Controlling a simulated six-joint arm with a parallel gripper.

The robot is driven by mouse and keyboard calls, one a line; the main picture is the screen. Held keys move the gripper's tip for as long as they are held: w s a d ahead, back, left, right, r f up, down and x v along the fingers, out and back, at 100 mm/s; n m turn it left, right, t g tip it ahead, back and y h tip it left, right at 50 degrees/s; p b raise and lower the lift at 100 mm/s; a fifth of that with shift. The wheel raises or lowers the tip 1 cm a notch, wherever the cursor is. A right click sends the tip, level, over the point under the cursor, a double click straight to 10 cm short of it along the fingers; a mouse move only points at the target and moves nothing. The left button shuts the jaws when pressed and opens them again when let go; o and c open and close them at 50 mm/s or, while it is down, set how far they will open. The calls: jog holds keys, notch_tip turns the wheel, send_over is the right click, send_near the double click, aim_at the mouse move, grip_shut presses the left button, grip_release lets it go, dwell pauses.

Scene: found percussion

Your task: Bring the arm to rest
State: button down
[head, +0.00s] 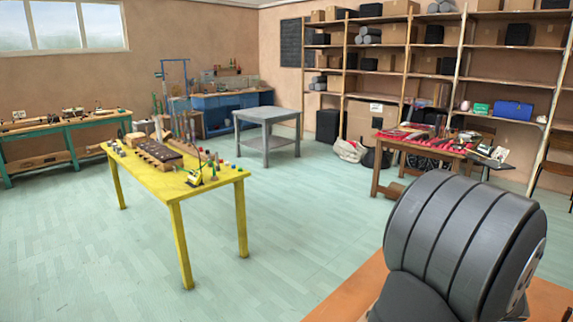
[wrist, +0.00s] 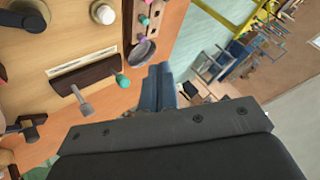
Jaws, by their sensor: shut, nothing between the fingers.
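My gripper (wrist: 160,88) shows in the wrist view with its two blue-grey fingers together and nothing between them. It points past the edge of a wooden work surface (wrist: 90,62), with small percussion-like pieces to its left. The head view does not show my gripper. A large dark grey ribbed part of my own arm fills the lower right of that view, above an orange-brown surface (head: 345,295).
In the wrist view, a teal-tipped peg (wrist: 122,81), a grey mallet-like piece (wrist: 83,103) and a round grey dish (wrist: 140,54) lie left of the fingers. In the head view, a yellow table (head: 215,185) holds many small items. Pale green floor (head: 90,260) is clear.

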dwell(0.3)
jog(key=shift+w+d+f, duration=0.1)
jog(key=shift+f, duration=2.9)
notch_tip(320, 180, up, 13)
jog(key=w+n+g+h, duration=0.1)
jog(key=n+g+h, duration=0.2)
jog(key=n+g, duration=0.5)
jog(key=n, duration=0.5)
jog(key=shift+a+n+g, duration=0.25)
jog(key=shift+n+g, duration=0.05)
jog(key=shift+n, duration=0.1)
dwell(0.4)
